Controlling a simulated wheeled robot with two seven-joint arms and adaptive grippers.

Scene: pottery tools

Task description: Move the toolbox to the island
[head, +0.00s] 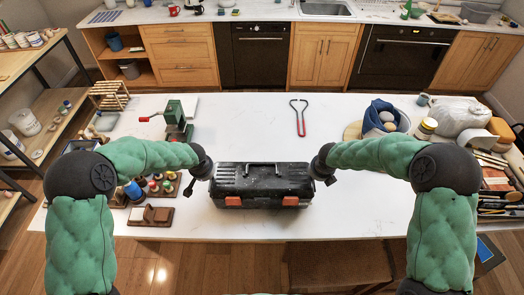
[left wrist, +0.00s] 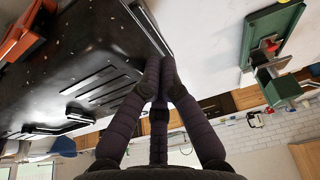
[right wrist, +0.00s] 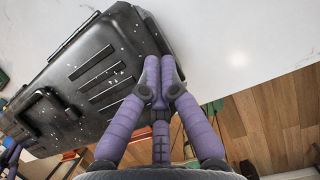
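The black toolbox (head: 262,183) has a top handle and two orange latches on its front. It stands upright at the front middle of the white-topped island (head: 250,130). I cannot tell whether its underside touches the top. My left gripper (head: 203,170) is at its left end and my right gripper (head: 322,169) at its right end. In the left wrist view the fingertips (left wrist: 161,66) are together at the toolbox (left wrist: 85,65) edge. In the right wrist view the fingertips (right wrist: 160,66) are also together at the toolbox (right wrist: 90,75) edge. No part of it shows clearly between either pair.
A green tool with a red handle (head: 176,117) and small paint pots (head: 160,184) are at left. Red-handled tongs (head: 299,120) lie behind the toolbox. A blue-lined bowl (head: 383,117), a white bag (head: 455,115) and brushes (head: 495,180) are at right. The middle behind the toolbox is mostly clear.

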